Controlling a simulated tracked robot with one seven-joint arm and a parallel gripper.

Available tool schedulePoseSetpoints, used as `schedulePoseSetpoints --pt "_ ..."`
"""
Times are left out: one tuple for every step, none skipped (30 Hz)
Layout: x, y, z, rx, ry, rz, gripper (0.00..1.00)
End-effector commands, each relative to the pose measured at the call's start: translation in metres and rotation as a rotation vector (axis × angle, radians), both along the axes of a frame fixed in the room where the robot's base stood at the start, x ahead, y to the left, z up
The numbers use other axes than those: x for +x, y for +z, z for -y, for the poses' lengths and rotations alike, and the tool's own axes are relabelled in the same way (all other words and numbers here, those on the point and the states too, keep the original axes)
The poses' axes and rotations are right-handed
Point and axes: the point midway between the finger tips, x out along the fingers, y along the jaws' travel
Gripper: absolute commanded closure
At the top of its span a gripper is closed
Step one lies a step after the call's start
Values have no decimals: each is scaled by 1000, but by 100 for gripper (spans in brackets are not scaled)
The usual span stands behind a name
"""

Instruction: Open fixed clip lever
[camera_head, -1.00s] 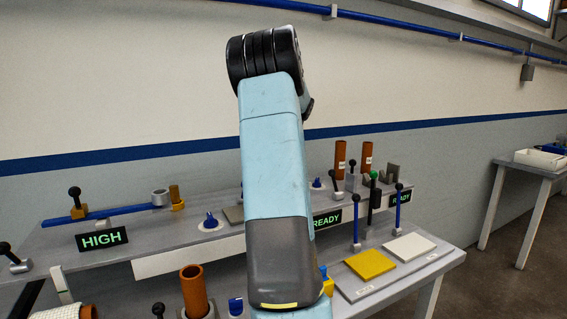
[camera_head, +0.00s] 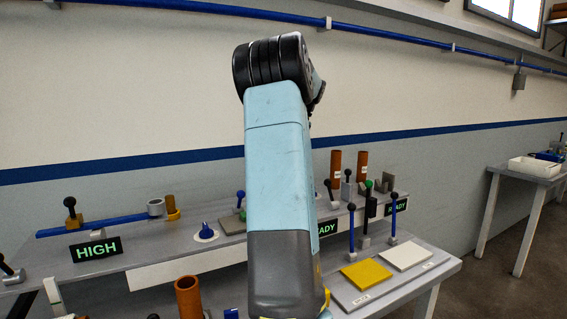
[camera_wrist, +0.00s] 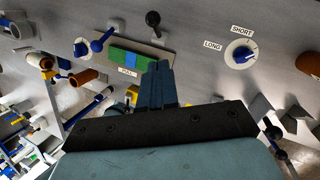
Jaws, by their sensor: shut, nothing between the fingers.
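My gripper (camera_wrist: 160,68) is shut and empty in the wrist view, its fingers over the grey bench top beside a panel with green and blue blocks (camera_wrist: 140,60). In the head view my arm hides the gripper. No lever is labelled as the fixed clip lever, so I cannot tell which one it is. A black-knobbed lever (camera_wrist: 153,20) stands beyond the fingertips, apart from them. Another black-knobbed lever (camera_wrist: 273,132) is near grey brackets at the right. In the head view, black-knobbed levers stand near two brown tubes (camera_head: 335,166).
A dial marked LONG and SHORT (camera_wrist: 240,53) is right of the fingers. The head view shows a blue bar with a black-knobbed lever (camera_head: 72,210), a HIGH sign (camera_head: 95,248), yellow (camera_head: 366,274) and white (camera_head: 405,253) plates, and a side table (camera_head: 540,172) at right.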

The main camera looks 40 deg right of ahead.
Motion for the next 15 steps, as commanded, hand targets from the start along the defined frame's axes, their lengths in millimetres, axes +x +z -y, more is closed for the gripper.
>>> schedulePoseSetpoints --pt "-1 6 3 -2 0 0 100" --pt "-1 10 4 -1 0 0 100" --pt "-2 14 5 -1 0 0 100" --pt "-2 17 6 -1 0 0 100" --pt "-2 19 7 -1 0 0 100" --pt "-3 22 7 0 0 0 100" --pt "-3 23 8 0 0 0 100" --pt "-4 24 8 0 -1 0 100" --pt "-4 25 9 0 -1 0 100" --pt "-4 26 9 0 -1 0 100" --pt "-4 26 9 0 -1 0 100" --pt "-4 26 9 0 -2 -1 100" --pt "-4 26 9 0 -2 -1 100" --pt "-5 26 10 0 -2 -1 100" --pt "-5 26 10 0 -2 -1 100"
